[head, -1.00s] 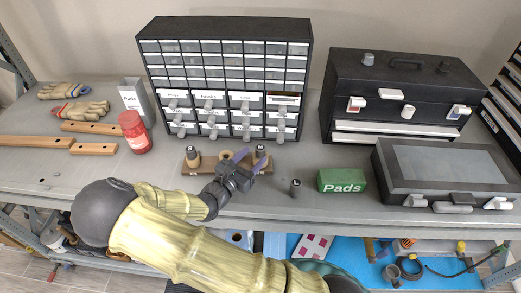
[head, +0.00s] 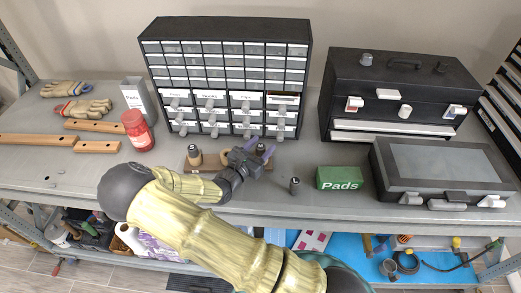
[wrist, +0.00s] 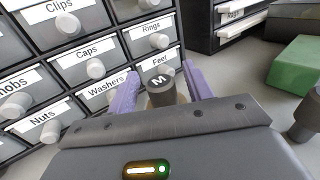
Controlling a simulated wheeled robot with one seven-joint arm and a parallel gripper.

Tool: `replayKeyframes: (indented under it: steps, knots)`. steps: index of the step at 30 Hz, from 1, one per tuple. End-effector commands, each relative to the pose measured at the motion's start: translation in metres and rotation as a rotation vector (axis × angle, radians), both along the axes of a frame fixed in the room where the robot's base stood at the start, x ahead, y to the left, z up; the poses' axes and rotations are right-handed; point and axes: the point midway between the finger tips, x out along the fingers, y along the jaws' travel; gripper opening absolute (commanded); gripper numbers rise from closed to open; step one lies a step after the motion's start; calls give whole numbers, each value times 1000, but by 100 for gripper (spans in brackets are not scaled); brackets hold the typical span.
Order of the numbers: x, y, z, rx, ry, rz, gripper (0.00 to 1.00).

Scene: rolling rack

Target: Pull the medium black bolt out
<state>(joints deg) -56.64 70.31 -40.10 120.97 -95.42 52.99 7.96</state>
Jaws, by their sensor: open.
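The medium black bolt (wrist: 160,91), with a white M on its top, stands upright in the wrist view between the two purple fingers of my gripper (wrist: 160,88). The fingers are open, with a visible gap to the bolt on the right side; the left gap is narrower. In the head view my gripper (head: 262,148) reaches over the right end of a brown wooden board (head: 205,169), and the bolt's dark top (head: 261,147) shows between the fingers. The bolt's lower part is hidden by my gripper.
A dark bolt (head: 295,186) stands on the bench at right, beside the green Pads box (head: 340,178). The drawer cabinet (head: 226,75), with protruding knobs, is close behind.

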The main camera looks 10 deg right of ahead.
Motion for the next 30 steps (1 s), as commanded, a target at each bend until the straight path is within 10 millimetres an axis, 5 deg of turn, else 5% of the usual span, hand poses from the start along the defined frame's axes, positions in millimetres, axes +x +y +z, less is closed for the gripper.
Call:
replayKeyframes:
  steps: [9, 17, 30]
  knots:
    - [0, 0, 0, 0, 0, -1, 51]
    - [0, 0, 0, 0, 0, -1, 0]
    - [0, 0, 10, 1, -3, -2, 0]
